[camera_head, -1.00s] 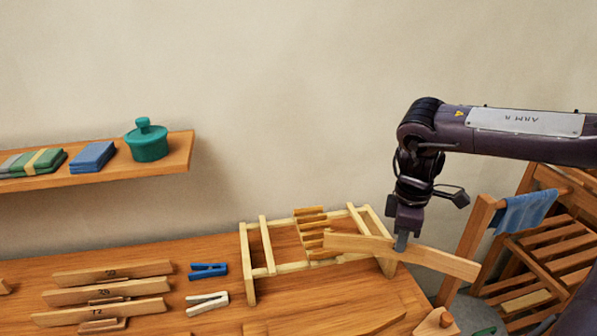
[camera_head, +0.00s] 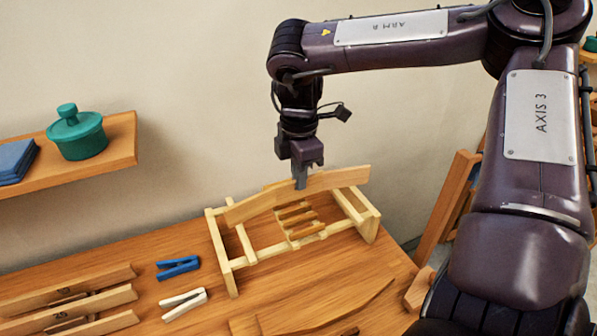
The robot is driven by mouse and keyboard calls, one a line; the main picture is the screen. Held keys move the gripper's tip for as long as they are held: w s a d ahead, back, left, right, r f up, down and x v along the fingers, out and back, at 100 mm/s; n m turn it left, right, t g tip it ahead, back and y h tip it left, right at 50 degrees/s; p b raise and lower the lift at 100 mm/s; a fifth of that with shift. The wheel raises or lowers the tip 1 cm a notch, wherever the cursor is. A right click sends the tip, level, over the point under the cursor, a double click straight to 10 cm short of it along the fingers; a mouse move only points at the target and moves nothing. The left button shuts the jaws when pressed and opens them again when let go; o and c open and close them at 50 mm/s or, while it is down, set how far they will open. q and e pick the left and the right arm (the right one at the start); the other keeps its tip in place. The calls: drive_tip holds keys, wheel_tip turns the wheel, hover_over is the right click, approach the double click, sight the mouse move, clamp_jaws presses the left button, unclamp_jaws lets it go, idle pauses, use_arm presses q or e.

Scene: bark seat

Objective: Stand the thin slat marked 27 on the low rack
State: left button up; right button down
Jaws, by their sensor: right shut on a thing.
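My right gripper (camera_head: 300,182) is shut on a pale, slightly curved slat (camera_head: 245,207), gripping it near the middle. No number shows on the side of this slat that faces me. The low rack (camera_head: 219,250), a light wood frame with several short slotted cross pieces in its middle, stands on the bench. The held slat lies lengthwise across the rack's rear part, over the slotted pieces, on edge and slightly tilted. I cannot tell whether it touches the rack. My left gripper is not in view.
Several slats with dark numbers (camera_head: 115,297) lie at the lower left. A blue clothespin (camera_head: 178,267) and a white clothespin (camera_head: 183,303) lie left of the rack. A wall shelf (camera_head: 118,150) holds a teal lidded pot (camera_head: 77,135). A wooden chair (camera_head: 447,205) stands at right.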

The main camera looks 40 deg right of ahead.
sight(299, 197)
wheel_tip(299, 197, down, 4)
drive_tip(key=shift+r+b, duration=0.1)
drive_tip(key=shift+b, duration=1)
drive_tip(key=shift+f+b, duration=0.6)
drive_tip(key=shift+f, duration=0.3)
wheel_tip(299, 197, down, 3)
drive_tip(key=shift+f+b, duration=0.2)
drive_tip(key=shift+b, duration=0.9)
drive_tip(key=shift+f+b, duration=0.65)
drive_tip(key=shift+f, duration=0.15)
drive_tip(key=shift+f+b, duration=0.25)
drive_tip(key=shift+b, duration=0.2)
drive_tip(key=c, duration=1.5)
unclamp_jaws()
drive_tip(key=shift+o, duration=0.2)
